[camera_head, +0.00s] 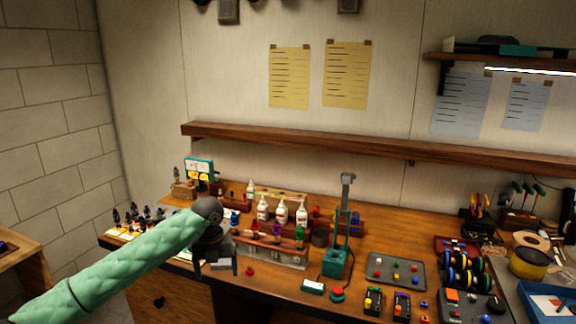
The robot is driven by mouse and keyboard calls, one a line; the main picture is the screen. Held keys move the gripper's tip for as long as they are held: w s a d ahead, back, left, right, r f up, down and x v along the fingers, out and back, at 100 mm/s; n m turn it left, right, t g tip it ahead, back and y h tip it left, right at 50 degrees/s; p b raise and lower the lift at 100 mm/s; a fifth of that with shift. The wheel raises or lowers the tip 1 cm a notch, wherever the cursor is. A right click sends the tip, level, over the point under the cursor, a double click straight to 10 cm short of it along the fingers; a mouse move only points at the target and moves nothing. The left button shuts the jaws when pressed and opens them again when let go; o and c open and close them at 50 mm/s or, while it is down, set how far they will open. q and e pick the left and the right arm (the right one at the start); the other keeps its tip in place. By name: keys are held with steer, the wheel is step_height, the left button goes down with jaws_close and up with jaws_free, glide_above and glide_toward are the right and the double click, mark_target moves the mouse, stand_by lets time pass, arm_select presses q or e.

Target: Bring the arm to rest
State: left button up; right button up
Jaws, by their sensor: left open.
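My left arm, in a green padded sleeve, reaches in from the lower left of the head view. Its dark left gripper (215,266) hangs over the front edge of the wooden workbench (270,296), fingers pointing down and apart. Nothing shows between the fingers. The gripper is just left of a rack of bottles, and the arm hides part of the bench's left side. My right gripper is not in view.
A bottle rack (270,254), a green stand (337,262) and a grey tray (396,271) crowd the bench. Small parts lie at the front. Wheels (466,272) and tools fill the right. A wooden shelf (330,142) runs along the wall above.

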arm_select(q)
steer(key=s+d+f+n+t+h, duration=0.1)
steer(key=s+d+f+n+h, duration=0.1)
steer(key=s+d+f+n, duration=0.7)
steer(key=s+d+f+n+t+h, duration=0.1)
steer(key=s+d+f+n, duration=0.25)
steer(key=s+f, duration=0.65)
steer(key=s+a+f+n+t+y, duration=0.1)
steer(key=s+a+n, duration=0.3)
steer(key=s+n, duration=0.4)
steer(key=s+a+n+y, duration=0.1)
steer(key=s+a+n, duration=0.4)
steer(key=s, duration=0.5)
steer(key=s+a+f+n+t+y, duration=0.1)
steer(key=s+a+n, duration=0.3)
steer(key=s+n, duration=0.4)
step_height(320, 180, down, 21)
steer(key=w+d+m+g, duration=0.1)
steer(key=d, duration=0.1)
steer(key=s+f, duration=0.3)
steer(key=f, duration=0.9)
steer(key=s+f+g, duration=0.1)
steer(key=s+f, duration=0.3)
steer(key=f, duration=0.8)
steer(key=shift+s+d+f, duration=0.15)
steer(key=shift+s+f, duration=0.1)
steer(key=shift+f, duration=0.15)
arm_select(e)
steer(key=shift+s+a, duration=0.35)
